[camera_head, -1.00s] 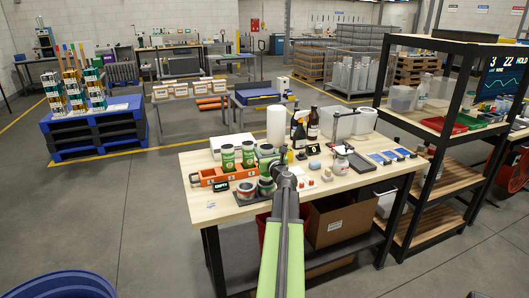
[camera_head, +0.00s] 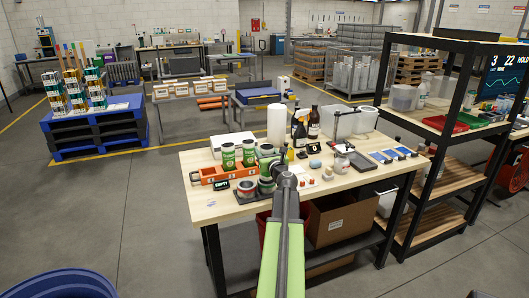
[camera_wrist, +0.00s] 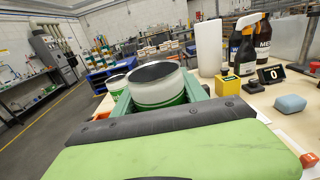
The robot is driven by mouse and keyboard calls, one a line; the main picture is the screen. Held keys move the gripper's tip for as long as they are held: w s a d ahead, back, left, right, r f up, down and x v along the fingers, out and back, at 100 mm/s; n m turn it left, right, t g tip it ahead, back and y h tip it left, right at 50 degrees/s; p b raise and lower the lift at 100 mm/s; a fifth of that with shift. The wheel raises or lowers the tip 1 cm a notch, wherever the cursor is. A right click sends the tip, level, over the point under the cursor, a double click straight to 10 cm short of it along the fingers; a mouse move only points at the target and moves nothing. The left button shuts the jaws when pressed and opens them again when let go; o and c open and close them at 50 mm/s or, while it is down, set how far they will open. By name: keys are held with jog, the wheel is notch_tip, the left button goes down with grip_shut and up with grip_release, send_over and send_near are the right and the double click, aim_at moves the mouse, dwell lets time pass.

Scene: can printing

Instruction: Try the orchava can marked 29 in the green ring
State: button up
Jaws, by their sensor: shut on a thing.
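My gripper (camera_wrist: 156,96) is shut on a can (camera_wrist: 158,90) with a dark top, a pale wall and a green band. The can sits upright between the green fingers in the wrist view. I cannot read a 29 on it. In the head view my gripper (camera_head: 284,172) is over the table's front left part, beside the round holders on a dark base (camera_head: 247,189). My arm partly hides this spot, and I cannot tell which holder is the green ring. Green cans (camera_head: 228,155) stand in an orange rack (camera_head: 208,176) to the left.
A white roll (camera_head: 275,126), spray bottles (camera_head: 299,130), a yellow bottle (camera_wrist: 228,81), a black 0 display (camera_wrist: 271,73) and a blue-grey block (camera_wrist: 290,103) stand behind and right. A black shelf rises at right.

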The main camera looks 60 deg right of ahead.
jog(key=shift+f+b, duration=2.4)
jog(key=shift+f, duration=0.05)
dwell(1.6)
dwell(0.8)
jog(key=o, duration=1.4)
